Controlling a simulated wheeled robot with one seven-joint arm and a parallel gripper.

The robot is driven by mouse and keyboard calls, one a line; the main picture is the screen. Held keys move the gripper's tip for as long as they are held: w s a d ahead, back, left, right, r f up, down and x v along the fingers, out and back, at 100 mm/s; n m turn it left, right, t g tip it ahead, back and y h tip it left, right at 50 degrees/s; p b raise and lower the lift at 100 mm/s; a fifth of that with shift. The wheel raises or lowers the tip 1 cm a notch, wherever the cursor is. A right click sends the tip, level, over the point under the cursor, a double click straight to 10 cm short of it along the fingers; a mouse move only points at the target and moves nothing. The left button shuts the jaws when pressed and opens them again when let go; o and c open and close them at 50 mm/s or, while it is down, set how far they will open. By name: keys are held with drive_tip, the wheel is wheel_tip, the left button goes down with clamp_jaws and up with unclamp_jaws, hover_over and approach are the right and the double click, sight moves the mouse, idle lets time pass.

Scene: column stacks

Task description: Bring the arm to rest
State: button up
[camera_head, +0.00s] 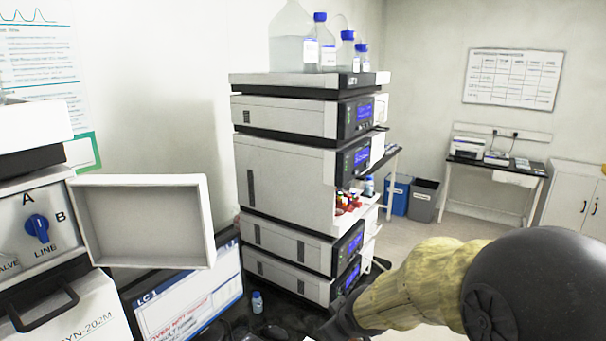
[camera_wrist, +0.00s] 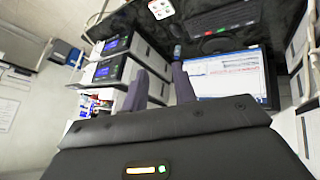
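My arm (camera_head: 430,285) reaches in from the lower right of the head view, with a black rounded joint and a yellowish covered link. Its far end is dark and runs down toward the bench in front of the instrument stack; the fingers cannot be made out there. In the wrist view my gripper (camera_wrist: 159,78) shows two dark fingers standing apart, with nothing held between them. The stack modules and a monitor show beyond the fingers, with no visible contact.
A tall instrument stack (camera_head: 285,175) with bottles on top stands on the dark bench. A monitor (camera_head: 190,305), an open white door (camera_head: 145,225) and a valve unit (camera_head: 35,225) are at left. A small bottle (camera_head: 257,302) stands near the stack. Bins (camera_head: 423,200) and open floor lie behind.

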drive_tip(key=s+d+f+m+g, duration=0.2)
drive_tip(key=s+d+f+m, duration=0.1)
drive_tip(key=s, duration=0.4)
drive_tip(key=s+d+f+m+g+h+b, duration=0.1)
drive_tip(key=s+d+f+m+g, duration=0.1)
drive_tip(key=s, duration=0.6)
drive_tip(key=d+f+m, duration=0.1)
drive_tip(key=d+m, duration=0.1)
drive_tip(key=shift+d+m+g, duration=0.2)
drive_tip(key=shift+m+g, duration=0.1)
drive_tip(key=shift+m, duration=0.1)
drive_tip(key=shift+w, duration=0.1)
